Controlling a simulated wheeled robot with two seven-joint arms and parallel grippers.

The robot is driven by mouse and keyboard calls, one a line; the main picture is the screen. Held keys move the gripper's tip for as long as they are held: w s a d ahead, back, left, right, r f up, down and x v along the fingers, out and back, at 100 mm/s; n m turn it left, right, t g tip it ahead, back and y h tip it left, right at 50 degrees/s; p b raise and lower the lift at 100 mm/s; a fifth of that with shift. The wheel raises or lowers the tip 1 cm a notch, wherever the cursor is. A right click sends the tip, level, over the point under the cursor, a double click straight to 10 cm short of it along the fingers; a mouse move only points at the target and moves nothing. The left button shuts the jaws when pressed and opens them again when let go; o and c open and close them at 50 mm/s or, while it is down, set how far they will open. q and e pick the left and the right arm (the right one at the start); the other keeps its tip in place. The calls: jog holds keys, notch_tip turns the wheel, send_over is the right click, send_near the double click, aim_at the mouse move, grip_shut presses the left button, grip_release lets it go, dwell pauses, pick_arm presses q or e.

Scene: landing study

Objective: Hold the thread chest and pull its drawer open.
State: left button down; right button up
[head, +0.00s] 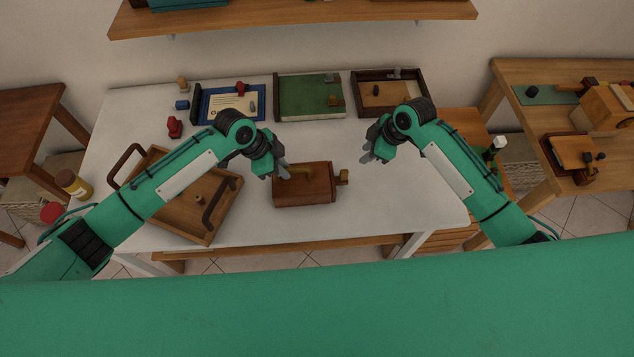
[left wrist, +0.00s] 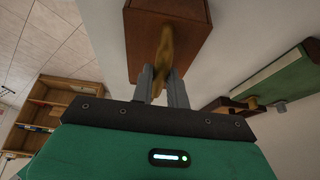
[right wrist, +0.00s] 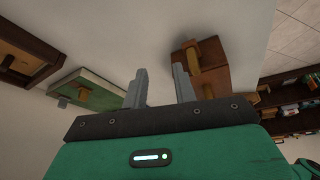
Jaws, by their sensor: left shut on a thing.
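The thread chest (head: 305,194) is a small reddish-brown wooden box on the white table, with a brass-coloured handle on top and a wooden knob (head: 343,177) at its right end. My left gripper (head: 281,172) is shut on the brass handle (left wrist: 165,45), which shows between its fingers in the left wrist view. My right gripper (head: 369,157) is open and empty, above and to the right of the knob. The right wrist view shows the chest (right wrist: 216,68) beyond its fingers, apart from them. I cannot tell whether the drawer is fully closed.
A wooden tray (head: 225,208) with dark handles lies left of the chest, partly under my left arm. A blue framed board (head: 207,115), a green book-like case (head: 300,92) and a dark shallow box (head: 420,104) line the back. The white table is clear right of the chest.

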aim_at(345, 171)
jog(key=s+a+r+n+g+h, duration=0.1)
jog(key=s+a+r+n+g, duration=0.1)
jog(key=s+a+r+n, duration=0.15)
jog(key=shift+n, duration=0.25)
jog(key=shift+w+x, duration=0.15)
jog(key=shift+x, duration=1.7)
jog(key=shift+w+x, duration=0.15)
jog(key=shift+x, duration=1.65)
jog(key=shift+a, duration=0.15)
grip_shut()
